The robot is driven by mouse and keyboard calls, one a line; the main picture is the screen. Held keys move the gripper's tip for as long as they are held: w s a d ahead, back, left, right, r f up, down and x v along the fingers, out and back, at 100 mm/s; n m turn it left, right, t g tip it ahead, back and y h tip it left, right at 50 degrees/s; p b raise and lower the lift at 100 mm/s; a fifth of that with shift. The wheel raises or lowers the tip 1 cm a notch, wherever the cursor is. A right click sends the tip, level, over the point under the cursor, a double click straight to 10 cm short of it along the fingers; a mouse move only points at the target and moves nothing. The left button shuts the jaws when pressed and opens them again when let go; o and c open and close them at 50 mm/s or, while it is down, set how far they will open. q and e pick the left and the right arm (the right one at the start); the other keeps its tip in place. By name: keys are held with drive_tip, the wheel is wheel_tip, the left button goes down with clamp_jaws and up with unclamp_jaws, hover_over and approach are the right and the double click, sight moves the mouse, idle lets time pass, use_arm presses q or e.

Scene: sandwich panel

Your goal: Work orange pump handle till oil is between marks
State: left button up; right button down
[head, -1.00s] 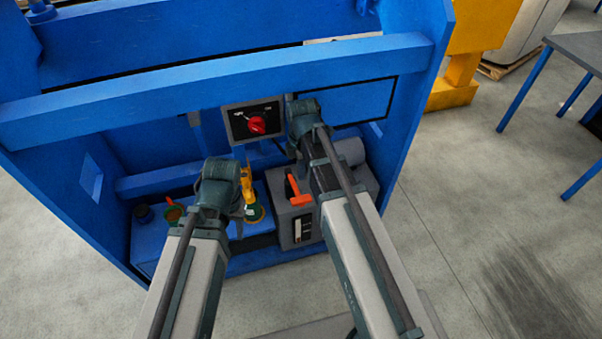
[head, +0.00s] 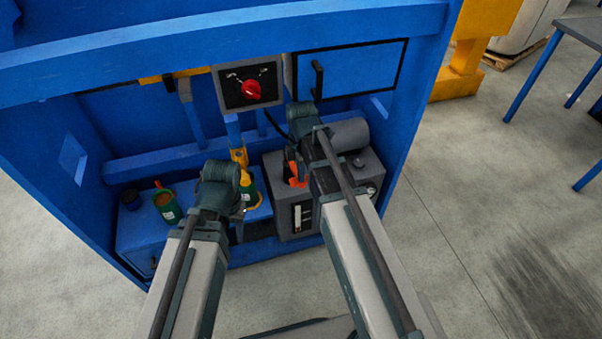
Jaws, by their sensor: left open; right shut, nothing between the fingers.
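The orange pump handle (head: 297,181) sits on top of the grey pump unit (head: 283,226), in the lower middle of the panel. A narrow sight gauge (head: 297,217) is on the unit's front. Its oil level and marks are too small to read. My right gripper (head: 290,160) points down at the handle and covers part of it. It is shut with nothing between its fingers; whether it touches the handle cannot be told. My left gripper (head: 238,213) is open, mostly hidden behind its own wrist, over the blue shelf left of the pump.
A red knob (head: 251,90) on a dark plate is above the pump. A framed blue door (head: 349,75) with a black handle is to the right.

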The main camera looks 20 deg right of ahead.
drive_tip(key=shift+s+f+b, duration=0.2)
drive_tip(key=shift+f+b, duration=0.1)
use_arm(q)
wheel_tip(320, 180, down, 8)
drive_tip(key=b, duration=0.8)
drive_tip(key=shift+s+f, duration=0.2)
drive_tip(key=shift+f, duration=0.05)
use_arm(e)
wheel_tip(320, 180, down, 8)
drive_tip(key=s+t, duration=0.1)
drive_tip(key=s, duration=0.1)
drive_tip(key=shift+s+r, duration=0.15)
drive_tip(key=shift+s, duration=0.1)
use_arm(q)
drive_tip(key=shift+a, duration=0.1)
drive_tip(key=shift+r, duration=0.1)
use_arm(e)
drive_tip(key=shift+a+r, duration=0.1)
use_arm(q)
wheel_tip(320, 180, up, 13)
drive_tip(key=d+p, duration=0.2)
drive_tip(key=p, duration=1.1)
use_arm(e)
drive_tip(key=s+r, duration=0.2)
drive_tip(key=r, duration=0.4)
drive_tip(key=s+r, duration=0.3)
drive_tip(key=r, duration=0.4)
drive_tip(key=shift+s+d+t, duration=0.2)
drive_tip(key=shift+s+t, duration=0.1)
drive_tip(key=shift+s, duration=0.05)
